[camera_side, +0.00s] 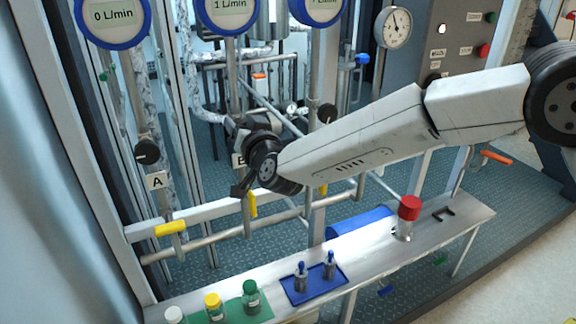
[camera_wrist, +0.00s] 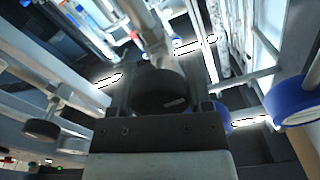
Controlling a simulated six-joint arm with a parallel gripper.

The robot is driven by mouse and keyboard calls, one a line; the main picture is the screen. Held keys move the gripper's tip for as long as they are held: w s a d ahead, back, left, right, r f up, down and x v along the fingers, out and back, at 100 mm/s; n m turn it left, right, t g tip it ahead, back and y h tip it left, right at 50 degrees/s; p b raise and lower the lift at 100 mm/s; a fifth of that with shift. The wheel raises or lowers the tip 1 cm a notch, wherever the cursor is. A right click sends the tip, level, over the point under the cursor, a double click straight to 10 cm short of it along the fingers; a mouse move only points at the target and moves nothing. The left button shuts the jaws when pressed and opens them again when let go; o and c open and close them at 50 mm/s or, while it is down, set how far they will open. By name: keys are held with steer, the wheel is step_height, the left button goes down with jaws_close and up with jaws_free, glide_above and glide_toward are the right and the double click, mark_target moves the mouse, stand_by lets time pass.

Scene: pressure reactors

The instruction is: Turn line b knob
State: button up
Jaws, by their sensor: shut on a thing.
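The line B knob (camera_wrist: 160,92) is a round black knob on a pale pipe in the wrist view. My gripper (camera_wrist: 160,74) has one finger on each side of it and is shut on it. A pale mark shows on the knob's rim. In the side view my gripper (camera_side: 241,130) reaches the line B pipe just above the B label (camera_side: 238,160), which is partly covered. My wrist hides the knob there, so its turn angle cannot be told. The gauge above line B (camera_side: 228,8) reads 1 L/min.
Line A has a black knob (camera_side: 147,151) and a 0 L/min gauge (camera_side: 113,15). Another black knob (camera_side: 327,113) stands right of line B. Yellow-handled valves (camera_side: 170,228) sit below. A bench (camera_side: 372,252) in front holds bottles and a red-capped vessel (camera_side: 407,216).

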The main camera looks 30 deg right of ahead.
steer(key=o, duration=1.3)
steer(key=shift+s, duration=0.1)
steer(key=shift+s, duration=3.85)
